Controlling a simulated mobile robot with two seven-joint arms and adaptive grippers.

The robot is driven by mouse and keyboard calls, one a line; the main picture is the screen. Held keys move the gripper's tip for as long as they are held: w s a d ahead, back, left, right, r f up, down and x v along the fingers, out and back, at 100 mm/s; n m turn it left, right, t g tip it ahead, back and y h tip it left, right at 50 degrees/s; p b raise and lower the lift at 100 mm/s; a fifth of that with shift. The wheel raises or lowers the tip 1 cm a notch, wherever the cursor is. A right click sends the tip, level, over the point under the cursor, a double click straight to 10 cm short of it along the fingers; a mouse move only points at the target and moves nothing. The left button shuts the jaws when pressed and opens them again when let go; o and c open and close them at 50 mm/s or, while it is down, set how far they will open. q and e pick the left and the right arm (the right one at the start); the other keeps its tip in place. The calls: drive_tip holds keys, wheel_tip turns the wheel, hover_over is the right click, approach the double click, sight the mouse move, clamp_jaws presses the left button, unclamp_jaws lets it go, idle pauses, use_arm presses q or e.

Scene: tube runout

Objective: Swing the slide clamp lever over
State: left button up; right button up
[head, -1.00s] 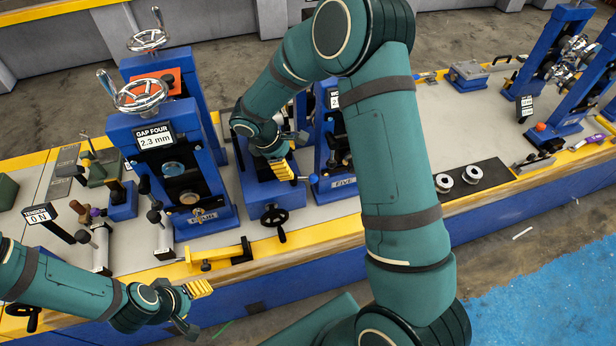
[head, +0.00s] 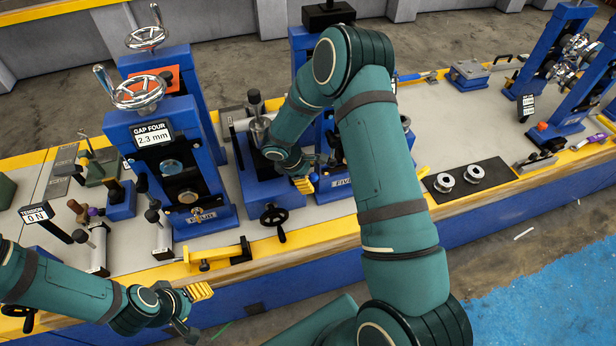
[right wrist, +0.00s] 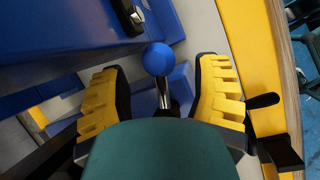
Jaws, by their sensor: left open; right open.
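The slide clamp lever, with a blue ball knob (right wrist: 158,60) on a metal stem, stands up in the right wrist view. The knob also shows in the head view (head: 314,177), beside the right fingertips. My right gripper (right wrist: 160,85) is open, with one yellow-padded finger on each side of the lever and gaps to both. In the head view the right gripper (head: 303,184) is low over the slide between stands four and five, and my arm hides part of it. My left gripper (head: 196,308) is open and empty in front of the bench edge.
Roll stand four (head: 172,160) with its chrome handwheel is left of the slide. A black handwheel (head: 274,217) is on the slide's front. A yellow bracket (head: 218,254) is at the bench edge. Two metal rollers lie on a black mat (head: 490,180) at right.

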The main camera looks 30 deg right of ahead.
drive_tip(key=shift+d+f, duration=0.1)
drive_tip(key=shift+f, duration=0.05)
clamp_jaws()
drive_tip(key=shift+s+a+m+g+b, duration=0.2)
drive_tip(key=shift+s+m+g+b, duration=0.2)
drive_tip(key=shift+m, duration=0.4)
unclamp_jaws()
drive_tip(key=shift+w, duration=0.1)
